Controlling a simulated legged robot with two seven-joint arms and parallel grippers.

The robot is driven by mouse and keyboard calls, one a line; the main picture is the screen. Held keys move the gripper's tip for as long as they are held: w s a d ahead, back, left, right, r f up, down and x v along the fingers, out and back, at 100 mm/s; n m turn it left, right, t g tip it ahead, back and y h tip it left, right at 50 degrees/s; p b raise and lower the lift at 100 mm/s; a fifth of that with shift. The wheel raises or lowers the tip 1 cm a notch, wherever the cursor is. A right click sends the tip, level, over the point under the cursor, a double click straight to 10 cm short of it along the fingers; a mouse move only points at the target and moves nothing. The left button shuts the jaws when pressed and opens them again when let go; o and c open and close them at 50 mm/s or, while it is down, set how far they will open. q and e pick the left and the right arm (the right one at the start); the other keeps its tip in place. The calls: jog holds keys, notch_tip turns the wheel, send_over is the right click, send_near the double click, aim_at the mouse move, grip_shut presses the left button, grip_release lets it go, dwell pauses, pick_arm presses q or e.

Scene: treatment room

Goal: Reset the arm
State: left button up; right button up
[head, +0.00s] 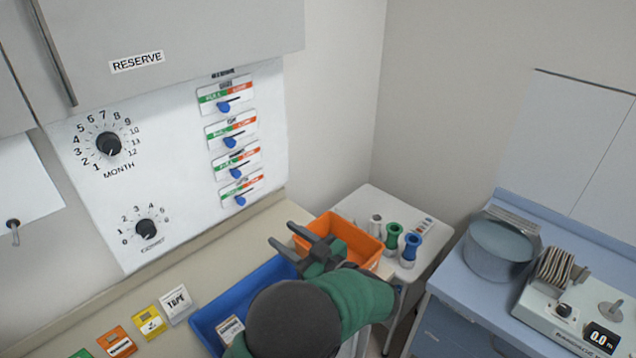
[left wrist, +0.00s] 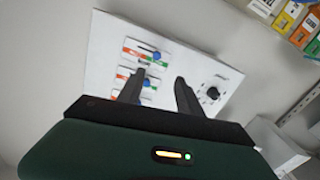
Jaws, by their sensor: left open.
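My left gripper (head: 296,243) is open and empty in the head view, raised over the blue bin and the orange bin. Its green and black arm comes up from the bottom edge. In the left wrist view the two dark fingers (left wrist: 157,90) stand apart with nothing between them. Beyond them is the white wall panel (left wrist: 105,40) with blue-knobbed sliders and a dial; the panel also shows in the head view (head: 180,180). My right gripper is not in view.
A blue bin (head: 205,318) and an orange bin (head: 345,228) lie around the arm. Green and blue bottles (head: 411,247) stand on a white cart. A blue counter at right bears a metal pot (head: 497,250) and a device with a display (head: 560,315).

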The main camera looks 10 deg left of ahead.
pick_arm(q)
jog(key=w+m+t+h, duration=0.4)
jog(key=w+h, duration=0.1)
jog(key=w, duration=0.1)
jog(key=s+d+f+m+h, duration=0.3)
jog(key=f+m+h, duration=0.2)
jog(key=h, duration=0.3)
jog(key=s+a+f+m+g+h, duration=0.1)
jog(key=s+f+g, duration=0.2)
jog(key=s, duration=0.5)
jog(key=s+f+m+g+h, duration=0.1)
jog(key=s+f+m+g, duration=0.1)
jog(key=s, duration=0.6)
jog(key=s+a+f+m+g, duration=0.1)
jog(key=s+f+g, duration=0.3)
jog(key=s, duration=0.5)
jog(key=shift+a+f+m+g+h, duration=0.4)
jog(key=shift+f+m, duration=0.2)
jog(key=shift+f, duration=0.1)
jog(key=shift+a, duration=0.2)
jog(key=shift+d, duration=0.2)
